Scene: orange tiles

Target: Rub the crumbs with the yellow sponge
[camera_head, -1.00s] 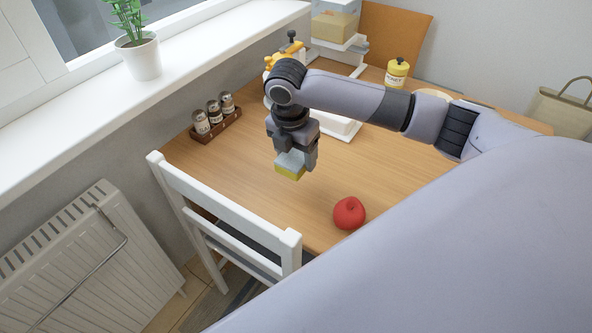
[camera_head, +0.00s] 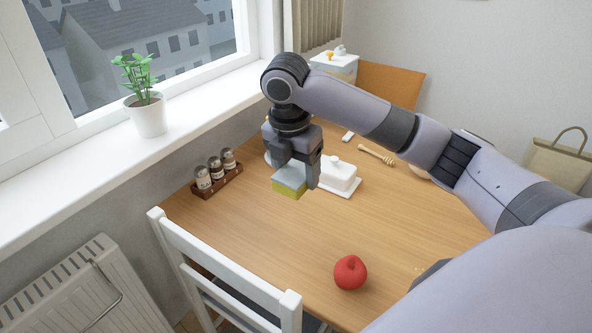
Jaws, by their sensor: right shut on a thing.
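My right gripper (camera_head: 294,172) is shut on a sponge (camera_head: 288,190) with a yellow lower layer and a pale blue-grey upper layer. It holds the sponge above the wooden table (camera_head: 300,235), in front of the butter dish; the sponge appears clear of the surface. A few small yellowish specks (camera_head: 418,268), perhaps the crumbs, show on the table right of the red apple-like fruit, beside my arm. My arm hides part of the table's right side. My left gripper is not in view.
A red fruit (camera_head: 350,272) sits near the front edge. A white butter dish (camera_head: 338,175) stands close behind the sponge. A spice rack (camera_head: 218,180) is at the left edge, a honey dipper (camera_head: 377,155) behind. A white chair (camera_head: 225,270) stands in front. The middle table is clear.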

